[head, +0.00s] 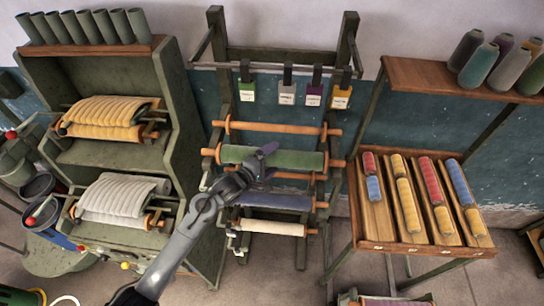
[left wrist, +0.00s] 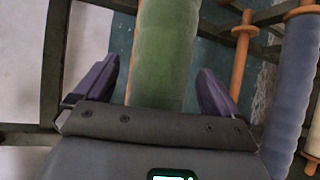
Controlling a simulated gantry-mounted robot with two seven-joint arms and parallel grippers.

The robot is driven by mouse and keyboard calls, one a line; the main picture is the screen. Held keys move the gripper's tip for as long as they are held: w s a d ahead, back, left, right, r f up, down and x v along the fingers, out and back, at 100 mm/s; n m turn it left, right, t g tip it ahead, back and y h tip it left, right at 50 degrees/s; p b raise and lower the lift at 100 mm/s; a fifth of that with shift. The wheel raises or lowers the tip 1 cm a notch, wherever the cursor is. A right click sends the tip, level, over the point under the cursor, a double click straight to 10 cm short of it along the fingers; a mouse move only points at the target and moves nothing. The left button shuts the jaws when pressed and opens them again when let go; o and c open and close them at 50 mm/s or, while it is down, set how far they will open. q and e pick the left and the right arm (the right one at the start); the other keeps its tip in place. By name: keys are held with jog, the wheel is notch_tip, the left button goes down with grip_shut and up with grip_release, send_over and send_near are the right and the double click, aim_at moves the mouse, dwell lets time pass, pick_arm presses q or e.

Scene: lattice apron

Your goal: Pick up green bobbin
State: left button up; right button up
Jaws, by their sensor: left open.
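The green bobbin (head: 290,160) is a wide green roll on an orange rod, lying across the middle rack in the head view. In the left wrist view the green bobbin (left wrist: 165,50) runs between the two purple fingers. My right gripper is not in view.
Below the green roll, the rack (head: 350,45) holds a blue-grey roll (head: 275,201) and a cream roll (head: 270,228). An empty orange rod (head: 280,128) is above. Coloured tags (head: 287,92) hang higher. A spool table (head: 430,250) stands right, a green cabinet (head: 165,110) left.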

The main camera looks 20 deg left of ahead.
pick_arm(q)
jog(key=shift+r, duration=0.1)
jog(key=c, duration=1.5)
jog(key=shift+o, duration=0.2)
jog(key=shift+r, duration=0.1)
